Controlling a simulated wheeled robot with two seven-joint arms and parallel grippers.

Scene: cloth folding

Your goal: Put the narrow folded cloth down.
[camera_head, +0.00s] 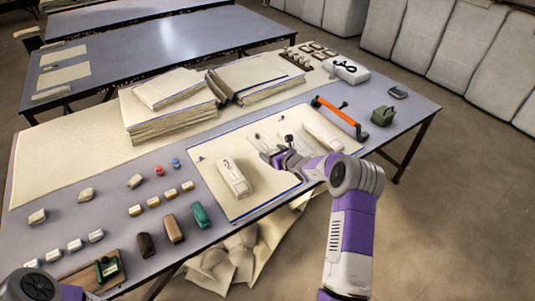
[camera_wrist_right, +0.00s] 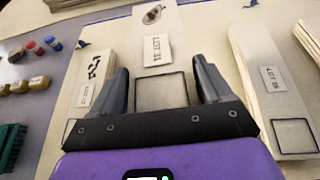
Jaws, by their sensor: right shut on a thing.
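My right gripper (camera_head: 277,156) is over the cream mat (camera_head: 262,205) with blue edge lines, between two pale narrow folded cloths. In the right wrist view, its fingers (camera_wrist_right: 162,88) are on both sides of a narrow cream folded cloth (camera_wrist_right: 173,68) with a "LOT 11" label and a brown oval mark at its far end. That cloth is hard to make out in the head view; I cannot tell its height above the mat. One neighbouring cloth (camera_head: 233,182) lies to the left, another (camera_head: 322,131) to the right. My left gripper is out of view.
Two cloth stacks (camera_head: 172,118) (camera_head: 257,83) stand behind the mat. An orange-handled tool (camera_head: 340,116) and a green object (camera_head: 383,115) lie to the right. Small blocks and a green brush-like block (camera_head: 200,214) sit to the left. The table's front edge is close.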

